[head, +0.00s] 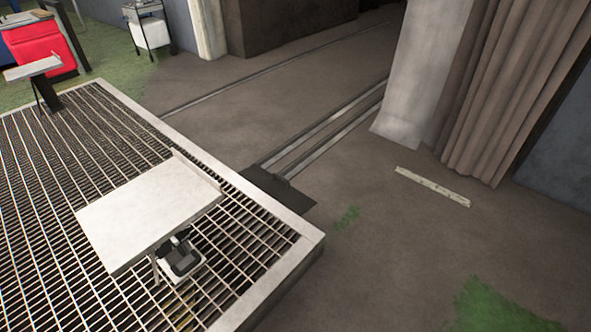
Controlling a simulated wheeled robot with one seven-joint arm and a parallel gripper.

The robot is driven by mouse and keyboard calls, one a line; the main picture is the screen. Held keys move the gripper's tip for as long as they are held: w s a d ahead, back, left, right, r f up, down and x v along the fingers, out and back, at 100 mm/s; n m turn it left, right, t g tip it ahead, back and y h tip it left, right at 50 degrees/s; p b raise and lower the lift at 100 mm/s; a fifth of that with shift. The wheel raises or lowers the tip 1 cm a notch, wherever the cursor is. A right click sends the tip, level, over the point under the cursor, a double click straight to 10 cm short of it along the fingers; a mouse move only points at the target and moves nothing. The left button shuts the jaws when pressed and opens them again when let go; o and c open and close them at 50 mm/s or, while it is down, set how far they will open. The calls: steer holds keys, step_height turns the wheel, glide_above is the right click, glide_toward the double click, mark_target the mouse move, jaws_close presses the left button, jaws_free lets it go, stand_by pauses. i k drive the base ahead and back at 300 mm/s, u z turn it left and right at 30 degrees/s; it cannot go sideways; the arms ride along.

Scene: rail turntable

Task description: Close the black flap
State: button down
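A dark, nearly black flat plate (280,190), which looks like the black flap, extends from the pale edge of the grated platform (303,238) over the near end of the rails. It appears to lie flat or nearly flat at floor level. Its hinge side is not clear in this view. Part of its near side meets the platform rim. My gripper is not in view, and nothing is seen touching the plate.
A pale tilted panel (140,215) on a post stands on the grating, with a small black-and-white fixture (182,258) under it. Rails (325,135) run away beyond the plate. A pale strip (432,186) lies on open floor at right, before a brown curtain (505,100).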

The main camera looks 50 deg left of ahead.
mark_target(282, 191)
steer(key=i, duration=2.25)
steer(key=u, duration=3.3)
steer(key=i, duration=1)
steer(key=z, duration=0.05)
